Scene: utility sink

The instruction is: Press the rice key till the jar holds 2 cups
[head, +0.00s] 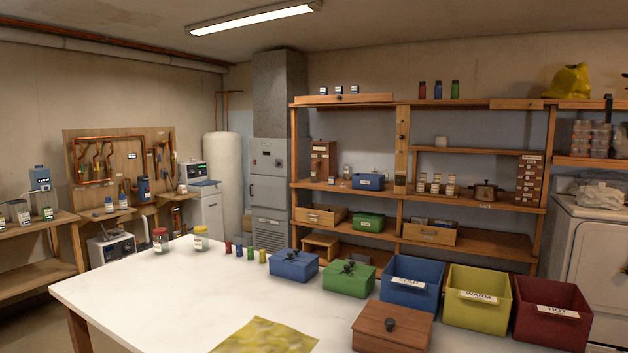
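No key marked rice can be read in the head view; labels are too small to tell. A clear jar with a red lid (160,241) and a clear jar with a yellow lid (201,238) stand upright at the back left of the white table. Their contents are too small to judge. A tall wooden column (402,150) with labels and a wooden box with a label (322,161) stand at the shelves. I cannot tell whether either bears the key. Neither of my grippers is in view.
The white table (190,300) is bare at its left. Small coloured cylinders, a blue box (293,266), a green box (348,279), a brown box (392,328) and blue, yellow (476,311) and red bins line its right. A yellow cloth (265,338) lies in front.

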